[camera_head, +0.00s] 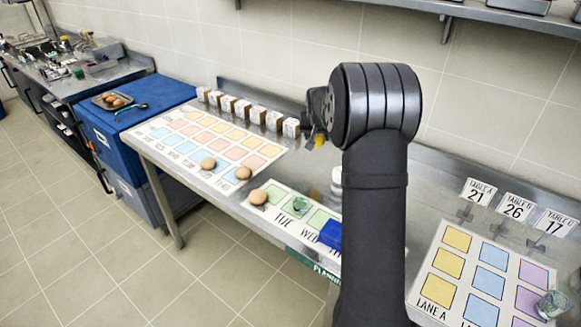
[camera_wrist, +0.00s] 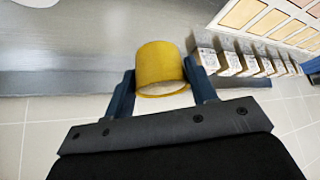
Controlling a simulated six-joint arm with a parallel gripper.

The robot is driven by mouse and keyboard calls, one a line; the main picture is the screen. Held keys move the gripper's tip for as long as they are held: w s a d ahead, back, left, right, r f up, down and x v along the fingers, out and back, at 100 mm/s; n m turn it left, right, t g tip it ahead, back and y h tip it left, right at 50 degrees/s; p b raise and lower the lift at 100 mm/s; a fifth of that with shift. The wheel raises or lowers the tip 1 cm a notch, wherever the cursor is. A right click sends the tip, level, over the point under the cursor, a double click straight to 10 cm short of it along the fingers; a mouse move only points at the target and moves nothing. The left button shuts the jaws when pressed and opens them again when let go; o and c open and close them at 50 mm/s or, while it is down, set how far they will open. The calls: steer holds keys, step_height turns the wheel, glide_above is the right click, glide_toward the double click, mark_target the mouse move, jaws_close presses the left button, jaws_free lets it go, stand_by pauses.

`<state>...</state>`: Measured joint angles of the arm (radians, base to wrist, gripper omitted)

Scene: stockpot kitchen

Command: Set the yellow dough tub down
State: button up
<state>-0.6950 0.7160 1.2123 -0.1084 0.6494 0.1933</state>
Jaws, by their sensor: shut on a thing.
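The yellow dough tub (camera_wrist: 159,64) is between the two blue fingers of my gripper (camera_wrist: 158,82) in the wrist view. My gripper is shut on it. A pale rim or inside shows at the tub's lower edge in that view. In the head view only a small part of the yellow tub (camera_head: 319,141) shows, beside the dark end of my arm, near the back edge of the steel counter (camera_head: 225,192). My arm hides most of it and of the gripper there. I cannot tell how high the tub is above the counter.
A row of several small boxes (camera_head: 243,109) stands along the counter's back edge, close to the tub. A mat with coloured squares (camera_head: 180,149) holds round buns. A smaller mat (camera_head: 280,202) carries a green item and a blue block (camera_head: 331,235). Number cards (camera_head: 518,207) stand at right.

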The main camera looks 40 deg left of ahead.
mark_target(322, 144)
steer(key=d, duration=0.2)
steer(key=shift+s+d, duration=0.35)
steer(key=shift+s, duration=0.05)
steer(key=shift+s+d+f, duration=0.1)
steer(key=shift+s+f, duration=0.05)
steer(key=shift+f, duration=0.05)
steer(key=a+f, duration=0.2)
steer(key=a, duration=0.1)
steer(key=s+a+f, duration=0.1)
steer(key=a+f, duration=0.1)
steer(key=a, duration=0.2)
steer(key=s+a+f, duration=0.1)
steer(key=a+f, duration=0.1)
steer(key=a, duration=0.2)
steer(key=shift+s+f, duration=0.25)
steer(key=shift+f, duration=2.15)
steer(key=shift+f, duration=0.2)
steer(key=o, duration=1)
steer(key=shift+o, duration=0.2)
steer(key=shift+r, duration=0.1)
steer(key=shift+s+r, duration=0.1)
steer(key=shift+r, duration=0.15)
steer(key=v, duration=1.1)
steer(key=shift+s+d+r, duration=0.15)
steer(key=shift+r, duration=0.15)
